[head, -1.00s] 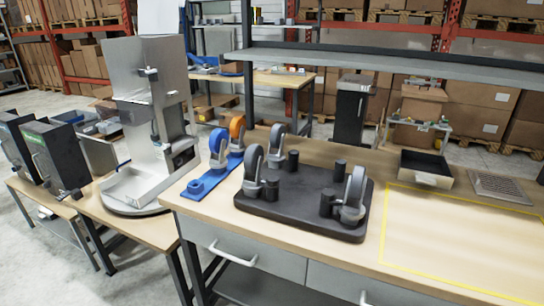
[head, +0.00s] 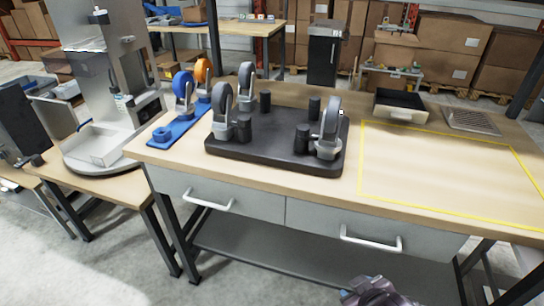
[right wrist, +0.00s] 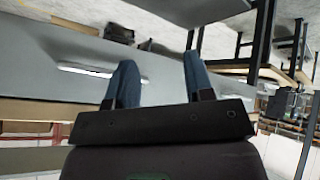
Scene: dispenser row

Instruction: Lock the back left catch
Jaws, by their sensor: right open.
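A dark plate (head: 275,155) lies on the workbench with upturned grey casters. One caster (head: 246,85) stands at its back left, one (head: 222,110) at its front left and one (head: 329,130) at its front right. Several short black posts stand beside them. Any catch on the back left caster is too small to make out. My right gripper (right wrist: 160,82) is open and empty in the right wrist view, with the bench's drawer front beyond it. Part of my arm shows at the bottom of the head view, away from the plate. My left gripper is not in view.
A blue strip (head: 175,130) with blue and orange casters lies left of the plate. A metal dispenser (head: 105,80) stands further left. A black tray (head: 401,104) and a vent grate (head: 470,121) sit at the back right. The yellow-outlined area (head: 440,170) is clear.

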